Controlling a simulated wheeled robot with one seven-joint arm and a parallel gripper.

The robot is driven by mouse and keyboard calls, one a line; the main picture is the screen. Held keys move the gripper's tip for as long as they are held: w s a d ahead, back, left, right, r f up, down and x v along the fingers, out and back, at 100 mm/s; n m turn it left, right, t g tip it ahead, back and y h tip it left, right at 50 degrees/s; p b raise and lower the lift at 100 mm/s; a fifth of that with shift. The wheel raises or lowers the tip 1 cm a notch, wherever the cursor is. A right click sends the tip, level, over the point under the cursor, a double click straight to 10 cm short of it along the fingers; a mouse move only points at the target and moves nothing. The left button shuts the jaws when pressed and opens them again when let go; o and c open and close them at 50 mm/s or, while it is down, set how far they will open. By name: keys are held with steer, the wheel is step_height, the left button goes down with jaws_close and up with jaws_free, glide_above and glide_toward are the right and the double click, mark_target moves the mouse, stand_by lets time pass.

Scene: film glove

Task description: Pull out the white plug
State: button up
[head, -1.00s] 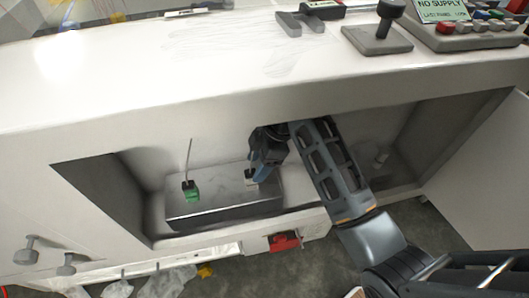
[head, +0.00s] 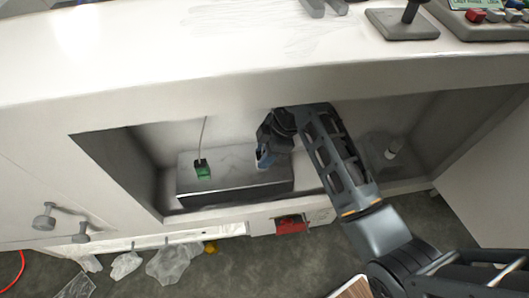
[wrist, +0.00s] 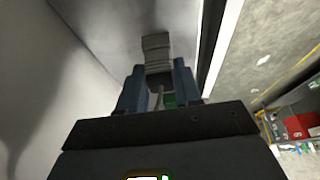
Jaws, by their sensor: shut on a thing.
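The white plug is between my gripper's fingers. It shows in the wrist view as a pale grey, ribbed block (wrist: 157,52), and in the head view the fingers mostly hide it. My gripper (head: 263,159) is shut on it, at the right part of the grey metal box (head: 235,191). The blue fingers also show in the wrist view (wrist: 158,85). I cannot tell whether the plug is still fully seated. A green plug (head: 203,173) with a thin upright cable stands on the left part of the box. Some green (wrist: 170,100) also shows behind the fingers in the wrist view.
The box sits in a white cabinet recess under a worktop (head: 200,60) whose edge overhangs my arm. An open door (head: 490,190) stands at right. A red part (head: 291,225) is below the recess.

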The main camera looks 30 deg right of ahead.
mark_target(257, 155)
steer(key=c, duration=0.4)
steer(key=shift+r+p, duration=0.5)
steer(key=shift+p, duration=0.15)
stand_by(0.4)
steer(key=shift+r+p, duration=0.9)
steer(key=shift+r, duration=0.85)
steer(key=shift+r, duration=0.1)
steer(key=shift+r, duration=1.4)
